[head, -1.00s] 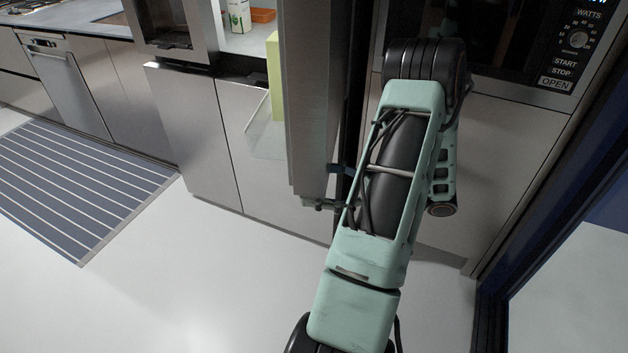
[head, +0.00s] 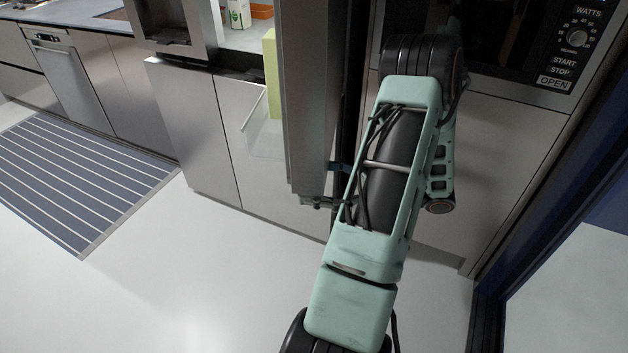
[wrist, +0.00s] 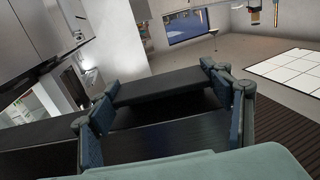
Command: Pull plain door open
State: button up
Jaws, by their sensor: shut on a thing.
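The plain door (head: 306,95) is a grey metal fridge door standing ajar in the head view, seen nearly edge-on, with lit fridge shelves to its left. My gripper (head: 333,186) is at the door's lower right edge, mostly hidden by my forearm; only its finger ends show. In the wrist view my gripper (wrist: 165,118) has blue-padded fingers on both sides of a dark, broad bar (wrist: 160,90), and is shut on it. The bar appears to be part of the door, but its full shape is hidden.
A fridge front with a dispenser (head: 175,25) stands left of the opening. A green item (head: 272,75) and a carton (head: 239,14) are inside. A microwave (head: 530,45) is at upper right. A striped runner (head: 80,175) lies at left; the pale floor between is clear.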

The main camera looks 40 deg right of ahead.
jog(key=o, duration=1.4)
jog(key=v, duration=1.2)
